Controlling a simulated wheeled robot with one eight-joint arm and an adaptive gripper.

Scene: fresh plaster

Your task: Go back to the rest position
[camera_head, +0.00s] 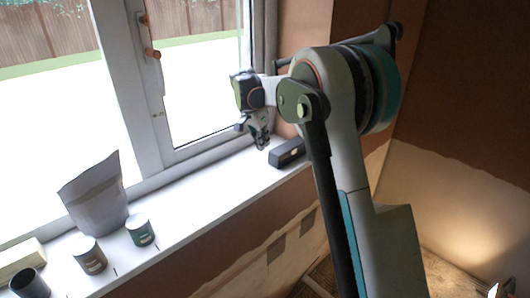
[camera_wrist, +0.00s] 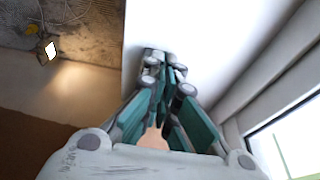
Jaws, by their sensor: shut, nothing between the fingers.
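My gripper (camera_head: 262,146) hangs over the far right end of the white window sill (camera_head: 200,180), near the window frame. Its fingers point down and are shut with nothing between them. In the wrist view, my gripper (camera_wrist: 165,60) shows its teal and grey fingers closed together above the white sill surface (camera_wrist: 215,40). The head view does not show clearly how far the fingertips are above the sill. My arm is bent, with its elbow high on the right.
A dark box (camera_head: 287,153) lies on the sill just right of my gripper. A grey bag-like container (camera_head: 95,200), a green can (camera_head: 140,231), a brown can (camera_head: 89,255), a dark cup (camera_head: 30,284) and a cream block (camera_head: 20,258) stand at the left. The sill's middle is clear.

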